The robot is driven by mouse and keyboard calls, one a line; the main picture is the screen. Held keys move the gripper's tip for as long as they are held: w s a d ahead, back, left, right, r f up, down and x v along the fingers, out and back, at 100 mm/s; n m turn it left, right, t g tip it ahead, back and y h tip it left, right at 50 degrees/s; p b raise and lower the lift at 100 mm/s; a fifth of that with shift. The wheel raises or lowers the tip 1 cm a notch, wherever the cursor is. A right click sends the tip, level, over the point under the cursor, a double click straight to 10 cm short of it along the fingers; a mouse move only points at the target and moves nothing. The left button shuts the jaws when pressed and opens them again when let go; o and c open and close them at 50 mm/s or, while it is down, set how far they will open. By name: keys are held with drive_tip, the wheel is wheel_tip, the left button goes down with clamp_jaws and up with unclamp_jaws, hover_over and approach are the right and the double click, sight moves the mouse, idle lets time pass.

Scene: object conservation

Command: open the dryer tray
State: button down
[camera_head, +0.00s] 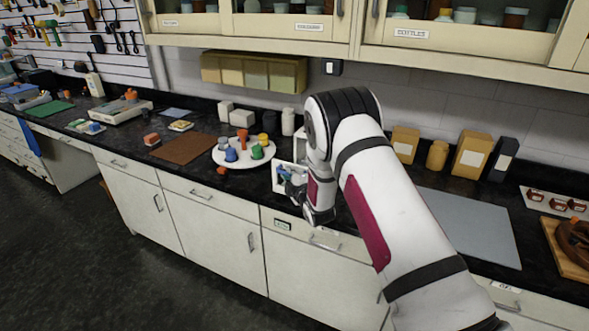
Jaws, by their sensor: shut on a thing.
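A small white unit, which looks like the dryer (301,146), stands on the black counter and is mostly hidden behind my arm. A white tray-like front part (279,187) shows at its lower left, close to the counter's front edge, with small blue and reddish things at it. My gripper (291,187) is at this white part, left of my wrist, and is shut on it. The fingertips are small and dark here, and the exact grip is partly hidden. How far the tray stands out cannot be told.
A round white stand (217,157) with several coloured pieces is just left. A brown mat (184,149) lies farther left. A grey mat (470,228) lies right of my arm. Boxes and jars line the back wall. Cabinets (270,24) hang above.

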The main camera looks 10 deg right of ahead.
drive_tip(key=shift+s+a, duration=0.1)
drive_tip(key=shift+s, duration=0.05)
drive_tip(key=c, duration=1.7)
unclamp_jaws()
drive_tip(key=v, duration=1.2)
